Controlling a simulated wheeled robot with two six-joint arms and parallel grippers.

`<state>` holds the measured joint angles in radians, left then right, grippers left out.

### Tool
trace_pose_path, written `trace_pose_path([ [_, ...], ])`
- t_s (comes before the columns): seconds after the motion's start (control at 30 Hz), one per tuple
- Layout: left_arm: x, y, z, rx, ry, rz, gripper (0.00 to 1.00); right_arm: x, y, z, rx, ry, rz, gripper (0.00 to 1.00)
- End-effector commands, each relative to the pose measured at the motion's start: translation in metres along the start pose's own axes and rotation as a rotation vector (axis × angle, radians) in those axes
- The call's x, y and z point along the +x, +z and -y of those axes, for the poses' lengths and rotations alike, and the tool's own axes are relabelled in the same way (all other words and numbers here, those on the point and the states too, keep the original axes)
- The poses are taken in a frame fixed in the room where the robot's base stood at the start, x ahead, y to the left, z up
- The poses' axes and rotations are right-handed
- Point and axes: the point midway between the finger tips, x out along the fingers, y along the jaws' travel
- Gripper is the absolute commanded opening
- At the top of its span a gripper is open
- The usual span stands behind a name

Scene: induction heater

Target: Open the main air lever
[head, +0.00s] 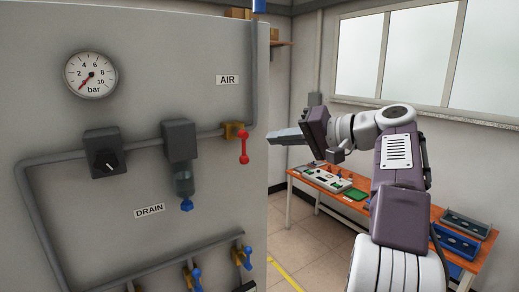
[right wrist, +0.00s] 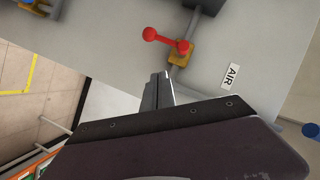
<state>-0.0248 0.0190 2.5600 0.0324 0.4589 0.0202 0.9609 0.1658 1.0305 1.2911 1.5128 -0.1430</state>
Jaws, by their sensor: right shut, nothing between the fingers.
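The main air lever (head: 244,147) is a red handle with round ends, hanging down from a brass valve (head: 234,131) on the pipe below the AIR label (head: 228,80). The red lever (right wrist: 165,41) and its brass valve (right wrist: 180,53) also show in the right wrist view, beyond the fingertips. My right gripper (head: 272,137) is shut and empty. Its fingers point left toward the lever, a little to its right in the head view. In the right wrist view the shut fingers (right wrist: 159,78) are apart from the lever. My left gripper is not in view.
The grey panel carries a pressure gauge (head: 91,75), a black knob (head: 104,153), a filter with a blue drain knob (head: 186,205) and several blue valves (head: 195,273) low down. An orange bench (head: 355,213) with equipment stands behind my right arm. Floor between panel and bench is clear.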

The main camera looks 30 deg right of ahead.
Motion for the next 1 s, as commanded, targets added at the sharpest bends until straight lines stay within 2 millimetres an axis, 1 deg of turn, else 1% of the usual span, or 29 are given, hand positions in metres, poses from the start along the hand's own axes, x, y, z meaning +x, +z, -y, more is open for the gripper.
trace_pose_path([
  [0.03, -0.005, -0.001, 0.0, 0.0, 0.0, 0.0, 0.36, 0.011, 0.0, 0.003, 0.002, -0.002, 0.006, 0.0],
  [0.13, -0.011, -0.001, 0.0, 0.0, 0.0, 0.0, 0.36, 0.032, 0.001, 0.003, 0.002, -0.001, 0.006, 0.0],
  [0.17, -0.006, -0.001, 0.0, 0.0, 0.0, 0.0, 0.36, 0.032, 0.008, 0.001, 0.001, 0.0, 0.002, 0.0],
  [0.23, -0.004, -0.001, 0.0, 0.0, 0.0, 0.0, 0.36, 0.033, 0.019, 0.0, 0.002, 0.001, 0.001, 0.0],
  [0.3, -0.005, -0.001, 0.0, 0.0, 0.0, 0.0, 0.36, 0.035, 0.027, 0.001, 0.002, 0.0, 0.001, 0.0],
  [0.43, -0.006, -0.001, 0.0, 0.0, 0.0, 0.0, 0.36, 0.037, 0.036, 0.0, 0.001, 0.001, 0.0, 0.0],
  [0.57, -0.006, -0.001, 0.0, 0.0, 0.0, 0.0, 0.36, 0.038, 0.039, 0.0, 0.001, 0.001, 0.0, 0.0],
  [0.83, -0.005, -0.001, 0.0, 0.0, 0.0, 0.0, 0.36, 0.038, 0.039, 0.0, 0.001, 0.0, 0.0, 0.0],
  [1.0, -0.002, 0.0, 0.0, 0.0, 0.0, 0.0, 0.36, 0.039, 0.041, -0.002, 0.021, -0.008, 0.0, 0.0],
])
